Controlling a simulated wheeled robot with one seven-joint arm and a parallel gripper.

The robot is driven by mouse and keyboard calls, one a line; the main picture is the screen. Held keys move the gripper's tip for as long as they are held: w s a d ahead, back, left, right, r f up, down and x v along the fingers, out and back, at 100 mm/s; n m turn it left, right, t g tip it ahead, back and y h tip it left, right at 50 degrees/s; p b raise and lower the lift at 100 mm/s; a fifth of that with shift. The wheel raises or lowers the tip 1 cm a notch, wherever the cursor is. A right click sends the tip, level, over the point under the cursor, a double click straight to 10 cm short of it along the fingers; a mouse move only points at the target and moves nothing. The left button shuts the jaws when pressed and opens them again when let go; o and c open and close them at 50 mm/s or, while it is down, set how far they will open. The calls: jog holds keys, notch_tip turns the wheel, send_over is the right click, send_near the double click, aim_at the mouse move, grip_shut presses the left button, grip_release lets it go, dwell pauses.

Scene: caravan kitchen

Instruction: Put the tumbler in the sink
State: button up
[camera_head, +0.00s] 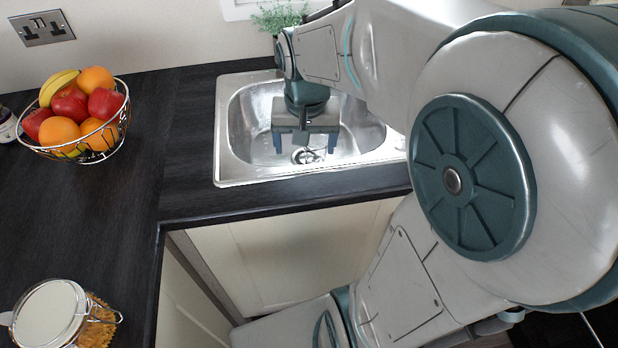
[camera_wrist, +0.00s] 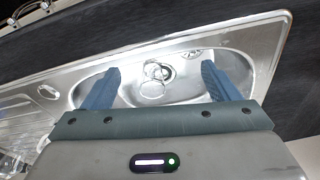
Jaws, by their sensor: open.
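The steel sink (camera_head: 236,150) is set in the dark worktop, and my gripper (camera_head: 305,145) is over its basin, fingers pointing down. In the wrist view my gripper (camera_wrist: 159,86) is open, its blue fingers wide apart with nothing held between them. A small, clear, round-rimmed thing, apparently the tumbler (camera_wrist: 152,91), shows in the basin beside the drain (camera_wrist: 157,70), between and beyond the fingertips. Its outline is faint, and I cannot tell whether it stands upright or lies tilted. In the head view it is hard to separate from the drain (camera_head: 305,155).
A wire fruit bowl (camera_head: 75,120) stands on the worktop left of the sink. A lidded jar (camera_head: 60,315) stands at the lower left. A green plant (camera_head: 280,15) is behind the sink. The worktop between the bowl and the sink is clear.

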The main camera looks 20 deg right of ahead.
jog(key=s+a+n+t, duration=0.1)
jog(key=s+n, duration=0.3)
jog(key=s, duration=0.5)
jog(key=shift+a+f, duration=0.35)
jog(key=shift+a, duration=0.5)
dwell(0.9)
